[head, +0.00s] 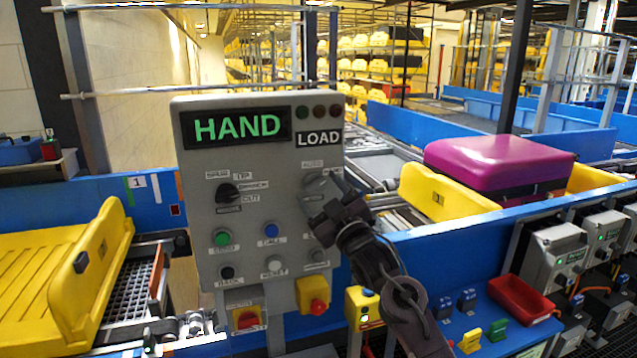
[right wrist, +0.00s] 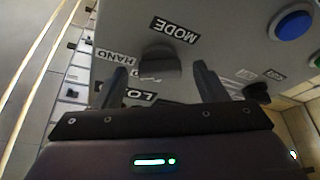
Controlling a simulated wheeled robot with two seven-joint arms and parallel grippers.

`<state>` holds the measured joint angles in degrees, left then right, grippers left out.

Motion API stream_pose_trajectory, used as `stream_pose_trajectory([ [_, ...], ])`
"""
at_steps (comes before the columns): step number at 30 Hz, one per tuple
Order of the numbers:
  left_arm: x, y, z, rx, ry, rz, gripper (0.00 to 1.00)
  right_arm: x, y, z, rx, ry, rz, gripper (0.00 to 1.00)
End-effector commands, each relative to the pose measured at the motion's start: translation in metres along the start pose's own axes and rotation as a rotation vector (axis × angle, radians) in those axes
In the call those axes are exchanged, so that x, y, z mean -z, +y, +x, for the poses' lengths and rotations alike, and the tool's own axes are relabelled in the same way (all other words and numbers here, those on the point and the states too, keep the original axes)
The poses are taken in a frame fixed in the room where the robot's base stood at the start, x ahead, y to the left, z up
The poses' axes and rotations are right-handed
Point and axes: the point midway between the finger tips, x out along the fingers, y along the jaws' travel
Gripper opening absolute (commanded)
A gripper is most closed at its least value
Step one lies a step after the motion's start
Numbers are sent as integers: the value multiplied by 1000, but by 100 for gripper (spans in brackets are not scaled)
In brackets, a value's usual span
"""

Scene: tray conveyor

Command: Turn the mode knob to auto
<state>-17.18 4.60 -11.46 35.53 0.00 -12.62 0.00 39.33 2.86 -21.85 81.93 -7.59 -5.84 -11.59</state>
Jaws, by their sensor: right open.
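The grey control panel (head: 262,170) stands upright in front of me, and its display (head: 237,126) reads HAND in green. An AUTO label (head: 312,163) shows above the spot where my right gripper (head: 322,200) reaches the panel. In the right wrist view the dark mode knob (right wrist: 158,62) lies between the two fingers of my right gripper (right wrist: 162,80), with gaps on both sides. The MODE label (right wrist: 174,30) and HAND label (right wrist: 116,57) are beside it. My right gripper is open; in the head view it hides much of the knob. My left gripper is not in view.
A black selector (head: 228,193) and several buttons sit left of and below the gripper. Red and yellow knobs (head: 312,296) are at the panel's lower edge. A yellow tray (head: 440,198) with a purple case (head: 498,165) rests on the conveyor at right. Another yellow tray (head: 115,225) is at left.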

Motion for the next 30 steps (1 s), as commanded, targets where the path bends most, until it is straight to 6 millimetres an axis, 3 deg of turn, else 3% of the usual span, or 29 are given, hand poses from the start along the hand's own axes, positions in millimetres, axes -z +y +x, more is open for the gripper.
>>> stream_pose_trajectory([
  [12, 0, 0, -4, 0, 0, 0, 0, 0, -1, 10, 1, 0, 0, 65],
  [23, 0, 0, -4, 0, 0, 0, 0, 0, -1, 10, 1, 0, 0, 21],
  [30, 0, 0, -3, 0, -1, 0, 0, -1, -1, 10, 9, 0, -20, 21],
])
